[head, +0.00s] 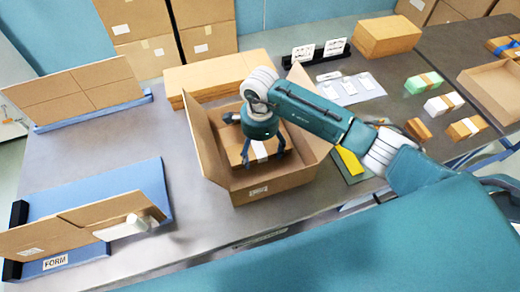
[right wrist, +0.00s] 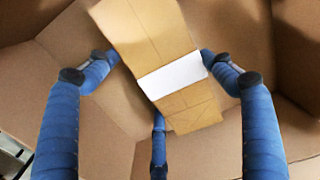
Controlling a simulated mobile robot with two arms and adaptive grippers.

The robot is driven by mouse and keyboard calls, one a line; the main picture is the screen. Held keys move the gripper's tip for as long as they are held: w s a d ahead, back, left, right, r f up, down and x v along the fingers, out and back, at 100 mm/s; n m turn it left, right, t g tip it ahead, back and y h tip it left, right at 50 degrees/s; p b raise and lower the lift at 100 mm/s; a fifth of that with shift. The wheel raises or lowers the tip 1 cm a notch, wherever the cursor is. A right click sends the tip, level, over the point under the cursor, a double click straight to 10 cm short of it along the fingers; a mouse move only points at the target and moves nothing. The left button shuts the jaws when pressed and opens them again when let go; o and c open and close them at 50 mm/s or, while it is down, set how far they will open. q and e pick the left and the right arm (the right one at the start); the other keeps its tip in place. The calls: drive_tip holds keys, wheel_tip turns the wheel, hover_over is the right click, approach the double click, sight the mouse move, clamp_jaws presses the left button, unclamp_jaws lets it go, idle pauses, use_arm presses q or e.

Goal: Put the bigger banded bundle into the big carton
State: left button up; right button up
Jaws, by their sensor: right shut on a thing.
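The big carton (head: 282,184) stands open on the table in the middle of the head view, its flaps spread outward. A brown bundle (head: 236,157) with a white band is inside its walls, under my right gripper (head: 264,160). In the right wrist view the bundle (right wrist: 150,40) lies between the blue fingers (right wrist: 158,90), which are shut on it near the white band. The bundle is turned at an angle to the carton walls (right wrist: 270,60). I cannot tell whether it touches the carton floor. My left gripper is not in view.
Smaller banded bundles in green (head: 416,86), white (head: 436,106) and brown (head: 457,131) lie at the right, near an open tray (head: 490,105). Flat cardboard (head: 212,78) lies behind the carton. A blue form (head: 145,185) holds cardboard at the left. Bare table lies between form and carton.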

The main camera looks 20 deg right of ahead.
sight(260, 152)
drive_tip(key=shift+f, duration=0.3)
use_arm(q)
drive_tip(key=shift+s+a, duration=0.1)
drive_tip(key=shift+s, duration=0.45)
use_arm(e)
drive_tip(key=shift+f, duration=0.1)
drive_tip(key=o, duration=1.3)
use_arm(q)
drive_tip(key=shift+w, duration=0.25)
use_arm(e)
drive_tip(key=shift+r, duration=0.35)
use_arm(q)
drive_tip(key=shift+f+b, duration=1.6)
drive_tip(key=shift+b, duration=0.05)
use_arm(e)
wheel_tip(260, 152, up, 12)
drive_tip(key=shift+f, duration=0.25)
